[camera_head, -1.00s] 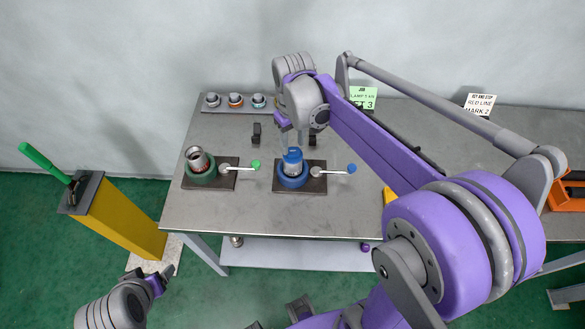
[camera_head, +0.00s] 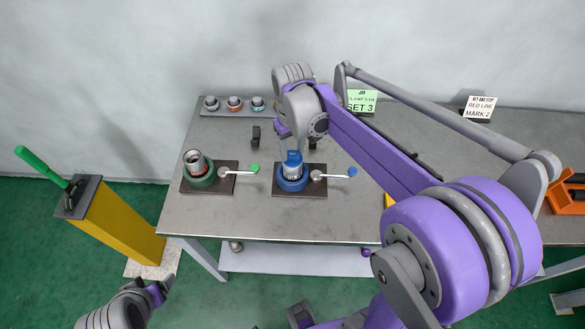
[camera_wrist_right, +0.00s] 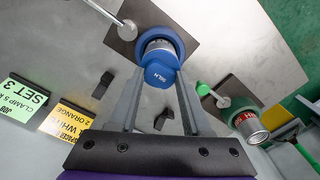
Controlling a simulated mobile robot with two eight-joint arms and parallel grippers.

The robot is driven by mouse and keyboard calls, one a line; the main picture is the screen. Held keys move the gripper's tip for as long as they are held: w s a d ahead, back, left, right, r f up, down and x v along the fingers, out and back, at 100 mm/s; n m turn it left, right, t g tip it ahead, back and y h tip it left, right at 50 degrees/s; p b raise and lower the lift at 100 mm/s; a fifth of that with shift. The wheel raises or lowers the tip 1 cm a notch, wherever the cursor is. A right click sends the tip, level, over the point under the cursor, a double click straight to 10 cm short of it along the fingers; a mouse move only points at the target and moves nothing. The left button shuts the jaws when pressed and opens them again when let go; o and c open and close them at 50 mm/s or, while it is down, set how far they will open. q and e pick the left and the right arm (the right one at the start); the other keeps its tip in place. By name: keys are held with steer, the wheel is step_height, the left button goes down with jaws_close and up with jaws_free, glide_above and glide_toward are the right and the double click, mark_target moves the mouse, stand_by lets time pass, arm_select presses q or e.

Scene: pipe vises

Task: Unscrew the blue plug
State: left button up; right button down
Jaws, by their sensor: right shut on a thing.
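The blue plug (camera_head: 293,157) sits on top of a silver pipe held upright in the blue vise (camera_head: 291,182). My right gripper (camera_head: 291,148) reaches down from above. In the right wrist view its two fingers (camera_wrist_right: 160,84) close on the sides of the plug's head. The plug's thread is hidden.
A green vise (camera_head: 199,183) with another pipe stands left of the blue one. Both have levers, with green (camera_head: 253,168) and blue (camera_head: 352,171) knobs. A rack (camera_head: 234,111) with several fittings stands behind. A yellow post (camera_head: 118,220) with a green handle stands left of the table.

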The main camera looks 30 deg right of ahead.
steer(key=m, duration=1.3)
steer(key=shift+m, duration=0.3)
steer(key=m, duration=0.6)
steer(key=shift+m, duration=0.4)
steer(key=m, duration=0.7)
steer(key=shift+r, duration=0.1)
steer(key=shift+c, duration=2.2)
jaws_free()
steer(key=shift+r+p, duration=0.6)
steer(key=shift+r, duration=0.6)
steer(key=shift+f, duration=0.15)
